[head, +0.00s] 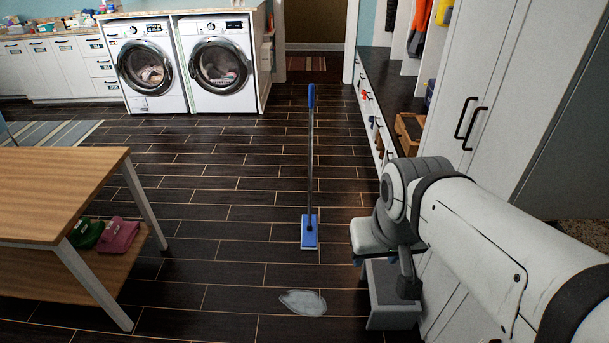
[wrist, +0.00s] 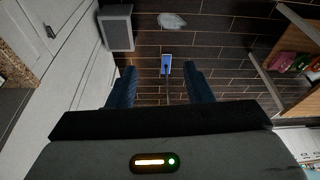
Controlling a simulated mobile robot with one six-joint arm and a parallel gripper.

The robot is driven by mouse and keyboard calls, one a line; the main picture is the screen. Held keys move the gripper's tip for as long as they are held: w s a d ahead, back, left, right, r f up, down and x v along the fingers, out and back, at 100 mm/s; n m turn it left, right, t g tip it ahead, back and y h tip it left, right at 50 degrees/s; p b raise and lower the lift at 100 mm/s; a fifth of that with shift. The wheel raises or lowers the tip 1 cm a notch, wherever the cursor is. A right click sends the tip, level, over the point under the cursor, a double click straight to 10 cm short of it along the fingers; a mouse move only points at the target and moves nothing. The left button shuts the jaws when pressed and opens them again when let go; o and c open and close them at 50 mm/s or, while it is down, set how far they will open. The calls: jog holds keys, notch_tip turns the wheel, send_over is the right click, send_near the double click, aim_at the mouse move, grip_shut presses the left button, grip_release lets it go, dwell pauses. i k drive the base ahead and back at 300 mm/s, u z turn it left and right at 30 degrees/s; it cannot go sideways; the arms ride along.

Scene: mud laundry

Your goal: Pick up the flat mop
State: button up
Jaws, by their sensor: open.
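The flat mop (head: 310,150) stands upright on the dark plank floor in the middle of the head view. It has a long thin dark handle with a blue grip at the top and a flat blue head (head: 309,230) on the floor. My gripper (head: 372,262) is to the right of the mop in the head view, apart from it. In the wrist view my gripper (wrist: 160,70) has its two dark blue fingers spread with nothing held. The blue mop head (wrist: 166,63) shows beyond the gap between them, and part of the handle shows below it.
A pale wet patch (head: 303,302) lies on the floor in front of the mop. A wooden table (head: 60,185) stands left, with green and pink items on its lower shelf. A grey box-like step (head: 392,300) and tall white cabinets (head: 490,80) stand right.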

aim_at(310, 237)
jog(key=u, duration=0.7)
jog(key=i, duration=5.7)
jog(key=z, duration=2.65)
